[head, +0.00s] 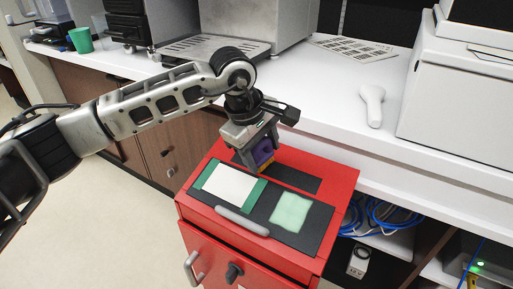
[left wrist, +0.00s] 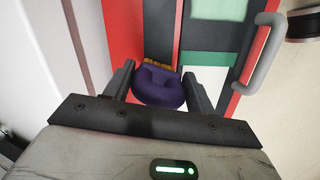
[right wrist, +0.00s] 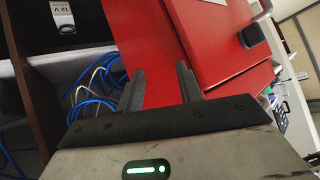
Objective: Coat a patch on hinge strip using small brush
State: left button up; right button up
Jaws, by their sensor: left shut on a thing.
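My left gripper (head: 259,158) is shut on a small brush (head: 263,151) with a purple handle, above the back part of a red cabinet top. In the left wrist view the purple brush (left wrist: 159,86) sits between the fingers, its tan bristles pointing away. A dark strip (head: 297,179) runs along the back of the top, partly hidden by the gripper; it looks like the hinge strip. Whether the bristles touch it I cannot tell. My right gripper (right wrist: 160,82) is open and empty beside the red cabinet (right wrist: 218,40), outside the head view.
The front dark panel (head: 313,232) on the cabinet carries a white sheet on green (head: 229,184) and a pale green patch (head: 291,211). A grey handle (head: 241,221) lies at its front edge. The white counter (head: 330,90) stands behind; blue cables (head: 388,217) lie below right.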

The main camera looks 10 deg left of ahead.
pick_arm(q)
jog(key=shift+d, duration=0.1)
jog(key=shift+s+d, duration=0.25)
jog(key=shift+d, duration=0.35)
jog(key=shift+s+d, duration=0.2)
jog(key=shift+d, duration=0.35)
jog(key=shift+f+b, duration=0.1)
jog(key=shift+b, duration=0.2)
jog(key=shift+f, duration=0.1)
jog(key=shift+s+d+b, duration=0.25)
jog(key=shift+d, duration=0.35)
jog(key=shift+s+d+b, duration=0.2)
jog(key=shift+s+d, duration=0.05)
jog(key=shift+d, duration=0.35)
jog(key=shift+f, duration=0.1)
